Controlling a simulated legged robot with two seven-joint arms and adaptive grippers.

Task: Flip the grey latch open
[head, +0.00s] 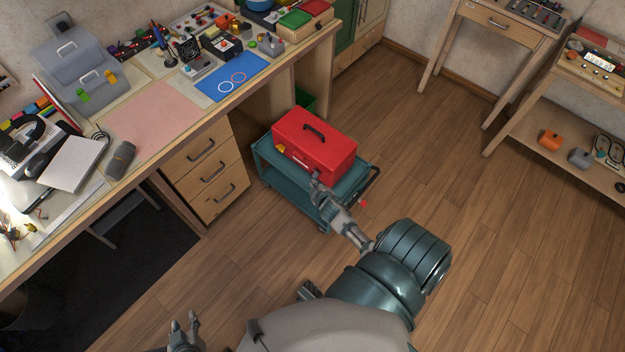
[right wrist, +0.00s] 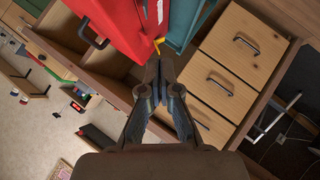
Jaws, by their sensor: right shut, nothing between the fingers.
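A red toolbox (head: 320,140) with a dark handle stands on a teal cart (head: 275,170). A yellow latch (head: 281,149) shows on its front side and sticks out in the right wrist view (right wrist: 158,43). A small grey piece (right wrist: 160,10), apparently the grey latch, is at the toolbox's edge there; its position is hard to read. In the head view the grey latch cannot be told apart from my gripper. My right gripper (head: 315,180) is shut and empty, close to the toolbox's front; contact cannot be told. My left gripper (head: 184,321) is open and empty, low in view.
The wooden desk with drawers (head: 205,170) stands left of the cart and holds a grey toolbox (head: 75,65) and several tools. Shelves (head: 545,140) stand at the right. The wooden floor (head: 480,230) right of the cart is clear.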

